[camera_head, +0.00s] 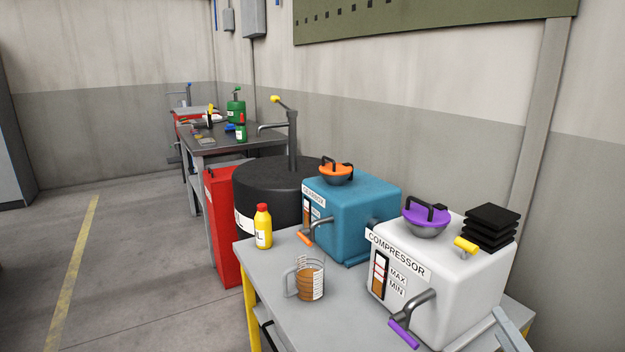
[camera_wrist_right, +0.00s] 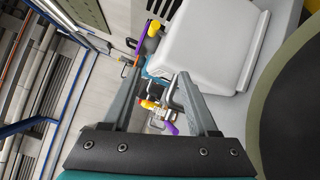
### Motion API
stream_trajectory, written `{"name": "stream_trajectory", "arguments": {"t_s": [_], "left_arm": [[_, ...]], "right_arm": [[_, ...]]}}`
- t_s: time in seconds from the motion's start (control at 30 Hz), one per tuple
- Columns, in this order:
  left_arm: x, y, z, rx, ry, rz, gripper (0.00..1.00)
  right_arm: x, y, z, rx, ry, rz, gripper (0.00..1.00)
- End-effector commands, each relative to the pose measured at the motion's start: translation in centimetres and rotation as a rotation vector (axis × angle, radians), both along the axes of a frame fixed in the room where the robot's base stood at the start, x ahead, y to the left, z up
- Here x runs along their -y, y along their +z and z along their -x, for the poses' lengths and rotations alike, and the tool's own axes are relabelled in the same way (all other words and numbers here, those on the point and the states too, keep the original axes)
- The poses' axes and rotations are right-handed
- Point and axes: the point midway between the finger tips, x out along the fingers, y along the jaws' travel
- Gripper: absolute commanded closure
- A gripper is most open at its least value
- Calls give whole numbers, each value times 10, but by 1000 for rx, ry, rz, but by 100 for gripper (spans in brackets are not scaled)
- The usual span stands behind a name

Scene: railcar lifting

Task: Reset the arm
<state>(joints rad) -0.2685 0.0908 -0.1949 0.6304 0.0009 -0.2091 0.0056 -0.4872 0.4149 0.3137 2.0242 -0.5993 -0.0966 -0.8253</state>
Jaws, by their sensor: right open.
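My right gripper (camera_head: 503,322) shows at the lower right corner of the head view, in front of the white compressor. Only its grey finger ends are in the picture. In the right wrist view the two fingers (camera_wrist_right: 161,76) stand apart with nothing held between them. The white compressor (camera_head: 455,268) has a purple-handled lid (camera_head: 427,217), a level gauge and a purple-tipped tap (camera_head: 403,332). A white casing (camera_wrist_right: 215,45) lies beyond the fingers in the wrist view. My left gripper is not in view.
The grey table (camera_head: 268,290) also holds a measuring jug (camera_head: 307,279) with brown liquid, a yellow bottle (camera_head: 263,227) and a blue gearbox unit (camera_head: 358,210). A black drum (camera_head: 270,190) stands behind. Another workbench (camera_head: 240,136) is farther back. Open floor (camera_head: 140,260) lies to the left.

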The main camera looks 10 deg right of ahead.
Motion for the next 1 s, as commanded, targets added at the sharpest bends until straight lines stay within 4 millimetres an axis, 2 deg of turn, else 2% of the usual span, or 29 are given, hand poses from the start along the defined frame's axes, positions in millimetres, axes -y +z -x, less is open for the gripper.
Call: {"name": "stream_trajectory", "arguments": {"t_s": [0.1, 0.27, 0.37, 0.5, 0.6, 0.8, 0.97, 1.0], "left_arm": [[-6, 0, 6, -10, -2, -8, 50], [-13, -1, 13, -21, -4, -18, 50], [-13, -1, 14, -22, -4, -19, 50], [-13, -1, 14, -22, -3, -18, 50], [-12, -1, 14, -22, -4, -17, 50], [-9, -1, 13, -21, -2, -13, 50], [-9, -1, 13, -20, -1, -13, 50], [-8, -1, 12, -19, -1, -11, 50]], "right_arm": [[-10, -25, 11, -58, -122, -287, 41], [-34, -65, 34, -167, -294, -658, 41], [-58, -90, 53, -250, -405, -877, 41], [-101, -121, 88, -393, -566, -1149, 41], [-131, -134, 112, -491, -671, -1293, 41], [-182, -146, 156, -666, -842, -1477, 41], [-217, -145, 190, -800, -963, -1570, 41], [-215, -156, 186, -798, -968, -1562, 41]]}}
